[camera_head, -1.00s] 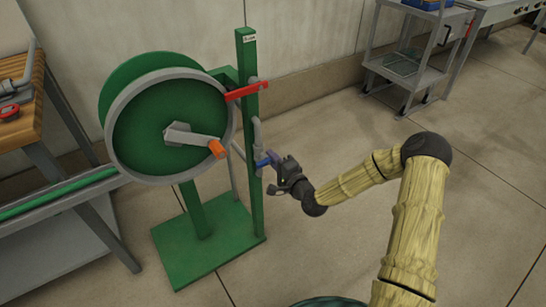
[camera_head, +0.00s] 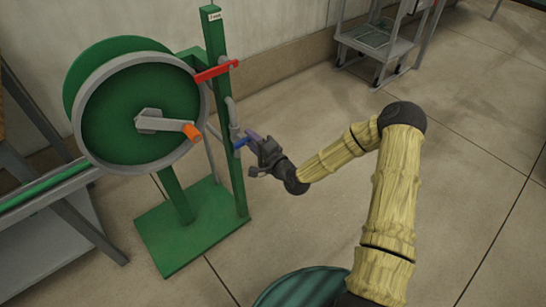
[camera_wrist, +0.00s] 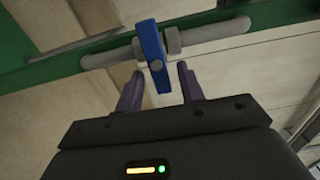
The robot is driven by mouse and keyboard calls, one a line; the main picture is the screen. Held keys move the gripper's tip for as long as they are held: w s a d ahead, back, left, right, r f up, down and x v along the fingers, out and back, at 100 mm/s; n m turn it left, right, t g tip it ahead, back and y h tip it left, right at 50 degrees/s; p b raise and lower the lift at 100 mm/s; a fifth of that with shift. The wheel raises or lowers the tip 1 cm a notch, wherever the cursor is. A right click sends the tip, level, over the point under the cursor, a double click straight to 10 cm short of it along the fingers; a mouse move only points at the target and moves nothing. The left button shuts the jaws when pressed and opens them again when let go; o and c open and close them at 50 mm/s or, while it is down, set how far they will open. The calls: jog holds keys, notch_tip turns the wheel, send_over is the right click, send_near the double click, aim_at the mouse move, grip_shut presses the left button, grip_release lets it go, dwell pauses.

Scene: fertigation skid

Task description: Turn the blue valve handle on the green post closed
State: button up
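The green post (camera_head: 222,110) stands upright beside the hose reel in the head view. The blue valve handle (camera_wrist: 152,50) sits on a grey pipe (camera_wrist: 205,34) that runs along the post. In the wrist view the handle lies crosswise to the pipe, and it shows small in the head view (camera_head: 240,143). My gripper (camera_wrist: 160,74) is open, with its purple fingers on either side of the handle's near end. Gaps show between each finger and the handle, so I see no contact. In the head view my gripper (camera_head: 251,139) reaches the post from the right.
A red lever (camera_head: 216,70) sits higher on the same post. The green reel (camera_head: 140,110) with its orange-knobbed crank (camera_head: 191,132) stands to the left, above a green base plate (camera_head: 190,235). A grey cart (camera_head: 390,50) stands at the back. The floor to the right is clear.

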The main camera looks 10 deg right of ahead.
jog(key=p+v, duration=0.2)
jog(key=v, duration=1.4)
jog(key=shift+d, duration=0.15)
